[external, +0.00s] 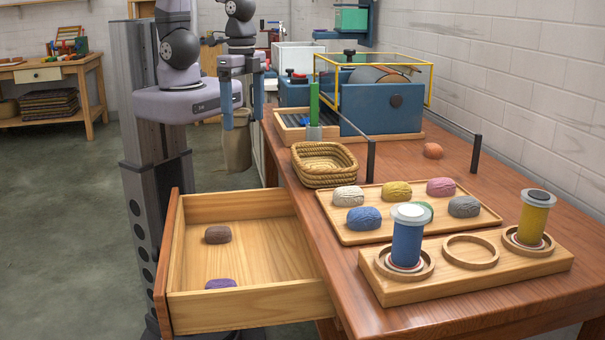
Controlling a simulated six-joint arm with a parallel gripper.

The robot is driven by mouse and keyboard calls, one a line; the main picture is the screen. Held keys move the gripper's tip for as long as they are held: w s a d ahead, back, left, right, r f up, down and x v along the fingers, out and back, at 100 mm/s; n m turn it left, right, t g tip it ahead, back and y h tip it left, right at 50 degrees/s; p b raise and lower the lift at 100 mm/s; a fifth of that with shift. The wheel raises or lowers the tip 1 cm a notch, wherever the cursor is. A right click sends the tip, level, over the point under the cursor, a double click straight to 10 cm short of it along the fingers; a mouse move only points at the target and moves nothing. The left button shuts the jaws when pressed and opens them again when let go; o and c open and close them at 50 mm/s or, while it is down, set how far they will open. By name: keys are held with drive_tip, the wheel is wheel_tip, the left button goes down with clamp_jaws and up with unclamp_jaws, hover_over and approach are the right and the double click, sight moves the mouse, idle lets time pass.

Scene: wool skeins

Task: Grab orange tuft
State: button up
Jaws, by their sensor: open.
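A blue machine with a yellow frame (382,106) is behind. A wicker basket (322,180), a tray of skeins (470,226) and a spool rack (545,266) are nearer. The open drawer (250,302) holds two tufts.

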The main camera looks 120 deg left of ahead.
drive_tip(key=w+a+r+n+t+b, duration=0.1)
drive_tip(key=w+a+r, duration=0.15)
drive_tip(key=w, duration=0.25)
drive_tip(key=w+a+r+n+b, duration=0.1)
drive_tip(key=w+a+r, duration=0.15)
drive_tip(key=w, duration=0.35)
drive_tip(key=n+t+y+b, duration=0.4)
drive_tip(key=n+b, duration=0.1)
drive_tip(key=b, duration=0.1)
hover_over(430, 145)
drive_tip(key=s+d, duration=0.2)
drive_tip(key=s, duration=0.2)
wheel_tip(430, 145, down, 14)
drive_tip(key=shift+w+r, duration=0.15)
drive_tip(key=shift+r, duration=0.1)
drive_tip(key=shift+w+a+f, duration=0.1)
drive_tip(key=shift+w+f, duration=0.15)
drive_tip(key=shift+f, duration=0.15)
drive_tip(key=shift+w+a+f, duration=0.2)
drive_tip(key=shift+w+f, duration=0.05)
drive_tip(key=shift+f, duration=0.15)
